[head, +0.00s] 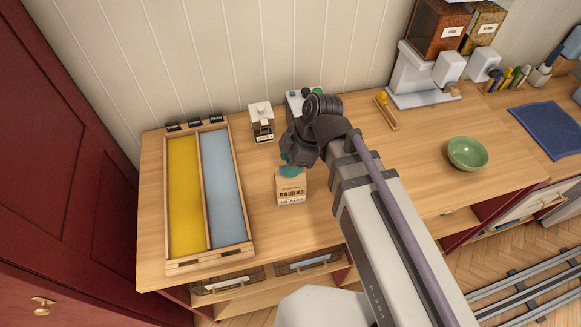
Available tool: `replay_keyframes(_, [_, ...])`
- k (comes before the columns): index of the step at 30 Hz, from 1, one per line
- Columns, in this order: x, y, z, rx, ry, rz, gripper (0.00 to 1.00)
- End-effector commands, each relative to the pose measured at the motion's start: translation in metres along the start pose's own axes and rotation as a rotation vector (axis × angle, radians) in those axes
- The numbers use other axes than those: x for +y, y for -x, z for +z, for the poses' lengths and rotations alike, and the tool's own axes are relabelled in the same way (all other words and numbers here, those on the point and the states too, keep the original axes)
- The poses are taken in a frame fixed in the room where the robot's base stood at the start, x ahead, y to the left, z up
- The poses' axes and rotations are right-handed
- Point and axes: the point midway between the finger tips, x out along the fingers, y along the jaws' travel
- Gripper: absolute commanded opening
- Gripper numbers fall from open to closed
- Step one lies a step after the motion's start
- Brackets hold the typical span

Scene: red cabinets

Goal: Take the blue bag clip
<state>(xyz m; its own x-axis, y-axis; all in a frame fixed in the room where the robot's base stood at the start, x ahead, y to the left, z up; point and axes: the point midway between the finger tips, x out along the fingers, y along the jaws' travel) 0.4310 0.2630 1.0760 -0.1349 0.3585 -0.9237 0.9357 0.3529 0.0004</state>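A brown paper raisins bag (291,190) stands upright on the wooden counter, near the middle. A small teal-blue piece (291,171) shows at its top; I cannot tell whether it is the blue bag clip or part of the bag. My gripper (290,157) is dark and points down just above and behind the bag top. Its fingers are small and partly merged with the teal shape, so its opening and any hold cannot be made out. A pale container (292,102) with small dark and green items stands behind my wrist, partly hidden.
A wooden tray (248,208) with yellow and blue-grey compartments lies left of the bag. A green bowl (467,153), dispensers (437,28) and a blue cloth (549,128) are on the right. The counter between tray and bag is clear.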

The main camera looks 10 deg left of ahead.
Motion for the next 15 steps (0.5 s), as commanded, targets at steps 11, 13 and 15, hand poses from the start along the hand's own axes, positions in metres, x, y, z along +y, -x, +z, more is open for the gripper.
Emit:
replay_keyframes(11, [0.0, 0.0001, 0.0001, 0.0, 0.0, 0.0, 0.05])
replay_keyframes(13, [0.0, 0.0001, 0.0001, 0.0, 0.0, 0.0, 0.0])
replay_keyframes(15, [0.0, 0.0001, 0.0001, 0.0, 0.0, 0.0, 0.0])
